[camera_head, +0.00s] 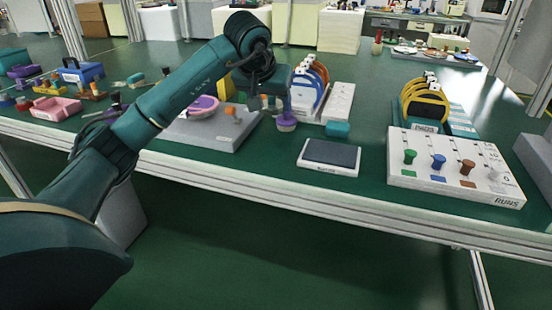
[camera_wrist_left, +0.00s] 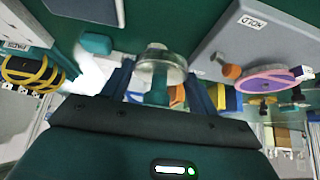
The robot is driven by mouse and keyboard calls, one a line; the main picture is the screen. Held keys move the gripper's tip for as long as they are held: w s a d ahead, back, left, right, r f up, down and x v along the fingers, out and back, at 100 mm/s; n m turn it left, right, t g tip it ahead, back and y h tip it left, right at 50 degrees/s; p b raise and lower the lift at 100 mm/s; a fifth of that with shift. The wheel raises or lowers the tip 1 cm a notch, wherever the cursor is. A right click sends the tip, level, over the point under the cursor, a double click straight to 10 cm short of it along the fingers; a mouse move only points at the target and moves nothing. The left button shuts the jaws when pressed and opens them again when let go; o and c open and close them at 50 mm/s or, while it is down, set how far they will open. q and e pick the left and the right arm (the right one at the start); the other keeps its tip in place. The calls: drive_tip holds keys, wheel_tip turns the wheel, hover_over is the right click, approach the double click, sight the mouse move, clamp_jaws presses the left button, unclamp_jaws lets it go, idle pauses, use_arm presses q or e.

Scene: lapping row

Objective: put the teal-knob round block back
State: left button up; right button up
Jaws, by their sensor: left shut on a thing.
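My left gripper (camera_head: 272,108) points down over the green table, right of the grey plate. In the left wrist view its fingers (camera_wrist_left: 160,92) are shut on the teal knob of the round block (camera_wrist_left: 158,58), a pale disc. My right gripper is not in view.
A white RUNS board (camera_head: 455,178) with several coloured knobs stands at right. A dark-topped pad (camera_head: 330,157) and a teal block (camera_head: 337,129) are nearby. The grey plate (camera_head: 205,132) carries a purple disc (camera_head: 203,106) and an orange-knobbed piece (camera_head: 233,113). Ring racks stand behind.

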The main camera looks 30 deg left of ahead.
use_arm(q)
drive_tip(key=b, duration=0.3)
approach(274, 148)
drive_tip(key=x, duration=0.5)
drive_tip(key=shift+w+a+r, duration=0.1)
drive_tip(key=shift+w+r, duration=0.05)
drive_tip(key=shift+w, duration=0.1)
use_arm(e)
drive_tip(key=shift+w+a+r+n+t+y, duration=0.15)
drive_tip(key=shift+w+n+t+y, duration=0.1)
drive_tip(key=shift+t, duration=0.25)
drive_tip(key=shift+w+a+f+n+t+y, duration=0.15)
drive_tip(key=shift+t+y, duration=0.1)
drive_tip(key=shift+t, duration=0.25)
use_arm(q)
drive_tip(key=shift+f, duration=0.6)
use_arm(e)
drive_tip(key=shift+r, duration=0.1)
use_arm(q)
drive_tip(key=o, duration=1.3)
